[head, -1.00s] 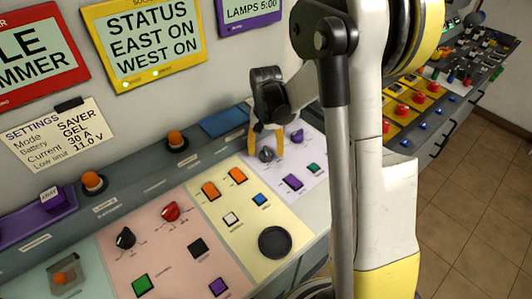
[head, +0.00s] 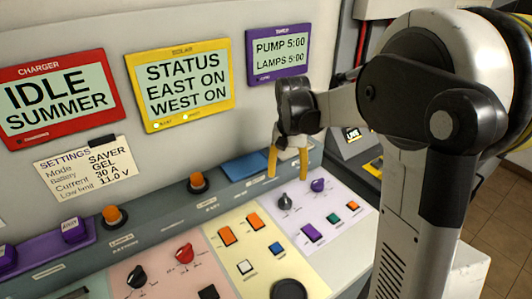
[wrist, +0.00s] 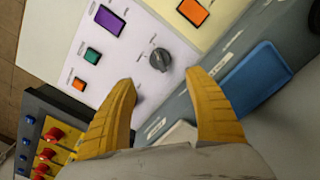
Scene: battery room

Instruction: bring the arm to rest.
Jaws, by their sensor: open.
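My gripper (head: 288,176) has two yellow fingers. It is open and empty, pointing down above the back of the lilac panel (head: 338,222). In the wrist view its fingertips (wrist: 160,80) are spread apart, with a dark grey knob (wrist: 160,60) in line with the gap beyond them. The same knob shows in the head view (head: 285,202), a little below the fingers. The fingers appear clear of the knob. My arm fills the right of the head view and hides part of the place behind it.
The sloping console carries orange rocker switches (head: 225,236), a red knob (head: 184,253) and a purple button (head: 313,233). A blue tray-like piece (head: 246,166) lies at the back. Red, yellow and purple displays (head: 278,52) hang on the wall. Another panel with red buttons (wrist: 48,134) shows in the wrist view.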

